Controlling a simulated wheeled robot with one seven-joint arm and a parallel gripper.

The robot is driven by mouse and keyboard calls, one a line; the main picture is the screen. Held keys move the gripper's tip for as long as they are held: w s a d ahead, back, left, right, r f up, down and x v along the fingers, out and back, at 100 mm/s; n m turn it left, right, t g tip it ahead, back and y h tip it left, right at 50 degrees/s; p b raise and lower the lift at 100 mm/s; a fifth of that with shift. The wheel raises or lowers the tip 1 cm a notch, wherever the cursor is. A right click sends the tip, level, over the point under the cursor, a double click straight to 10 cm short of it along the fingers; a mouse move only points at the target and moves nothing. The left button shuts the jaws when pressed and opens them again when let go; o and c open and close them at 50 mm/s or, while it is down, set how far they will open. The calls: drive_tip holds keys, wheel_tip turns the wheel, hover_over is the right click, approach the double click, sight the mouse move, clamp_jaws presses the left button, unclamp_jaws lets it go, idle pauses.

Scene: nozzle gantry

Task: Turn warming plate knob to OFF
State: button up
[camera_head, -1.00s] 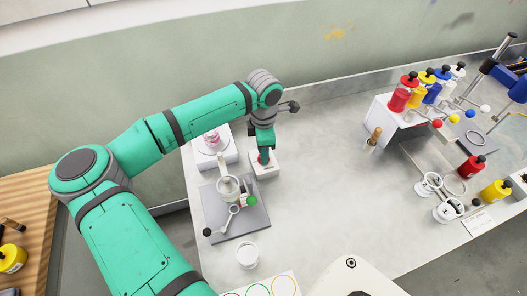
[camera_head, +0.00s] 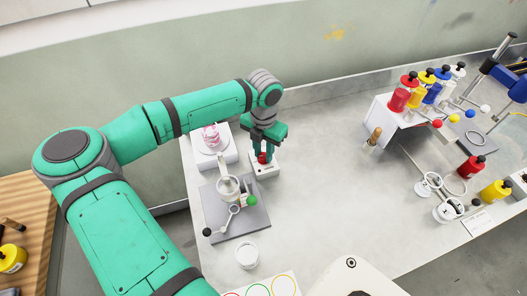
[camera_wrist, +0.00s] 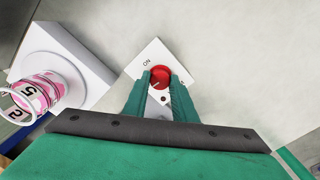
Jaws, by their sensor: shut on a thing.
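The warming plate knob is a round red knob (camera_wrist: 160,77) on a small white box (camera_wrist: 146,56). The word ON is legible at the box's upper left; lettering at its right is partly hidden by a finger. My gripper (camera_wrist: 160,88) has one green finger on each side of the knob and is shut on it. In the head view the red knob (camera_head: 263,158) shows between the fingers of my gripper (camera_head: 264,156), above the white box (camera_head: 264,170). A pale line on the knob points to the lower left in the wrist view.
A white stand (camera_head: 222,151) with a pink-and-white numbered container (camera_head: 211,136) is left of the box. A grey plate (camera_head: 250,222) with a pale vessel lies in front.

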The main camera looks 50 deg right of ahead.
sight(264, 156)
drive_tip(key=shift+n, duration=0.6)
drive_tip(key=o, duration=1)
drive_tip(key=shift+o, duration=0.2)
drive_tip(key=shift+r, duration=0.15)
wheel_tip(264, 156, up, 11)
drive_tip(key=shift+f, duration=0.2)
drive_tip(key=shift+s, duration=0.1)
